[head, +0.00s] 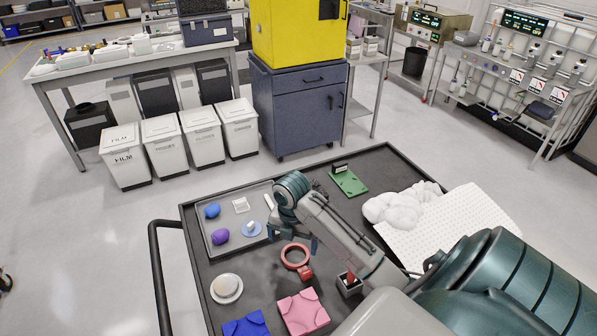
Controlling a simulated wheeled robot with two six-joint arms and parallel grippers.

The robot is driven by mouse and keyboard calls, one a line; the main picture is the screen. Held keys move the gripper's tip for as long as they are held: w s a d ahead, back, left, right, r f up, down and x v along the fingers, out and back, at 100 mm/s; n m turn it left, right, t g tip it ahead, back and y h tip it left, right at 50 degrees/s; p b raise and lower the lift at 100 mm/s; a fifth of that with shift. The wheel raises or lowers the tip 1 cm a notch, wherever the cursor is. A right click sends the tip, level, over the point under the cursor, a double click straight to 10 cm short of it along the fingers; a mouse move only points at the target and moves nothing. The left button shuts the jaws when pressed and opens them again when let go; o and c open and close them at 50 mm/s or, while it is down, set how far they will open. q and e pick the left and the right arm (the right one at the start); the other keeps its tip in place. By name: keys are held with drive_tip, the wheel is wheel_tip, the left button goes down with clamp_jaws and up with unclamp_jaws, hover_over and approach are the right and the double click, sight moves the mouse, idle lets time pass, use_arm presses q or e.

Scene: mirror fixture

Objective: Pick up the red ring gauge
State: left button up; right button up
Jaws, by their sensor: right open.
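The red ring gauge (284,261) lies flat on the dark cart top, near the middle, with a small red block at its lower right edge. My right gripper (292,238) reaches in from the right and points down just beyond the ring. Its fingers are apart, and nothing shows between them. The ring is in plain view and appears apart from the fingers, though the exact height of the gripper above the cart is hard to tell. My left gripper is not in view.
A grey tray (207,248) with blue and purple lumps is left of my gripper. Pink (303,312) and blue (246,326) pieces, a plate (227,297) and a small box (349,290) lie nearer. A green board (349,184) and white fluff (400,205) are beyond.

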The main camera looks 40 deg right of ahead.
sight(294, 259)
drive_tip(key=shift+f+p, duration=0.45)
drive_tip(key=shift+f, duration=0.25)
drive_tip(key=f+p, duration=0.1)
drive_tip(key=f, duration=0.2)
drive_tip(key=shift+d+f+p, duration=0.2)
drive_tip(key=shift+f+p, duration=0.15)
drive_tip(key=shift+f, duration=0.45)
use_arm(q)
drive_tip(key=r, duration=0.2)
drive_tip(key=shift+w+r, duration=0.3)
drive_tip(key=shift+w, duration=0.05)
use_arm(e)
drive_tip(key=shift+c, duration=0.2)
drive_tip(key=c, duration=1.1)
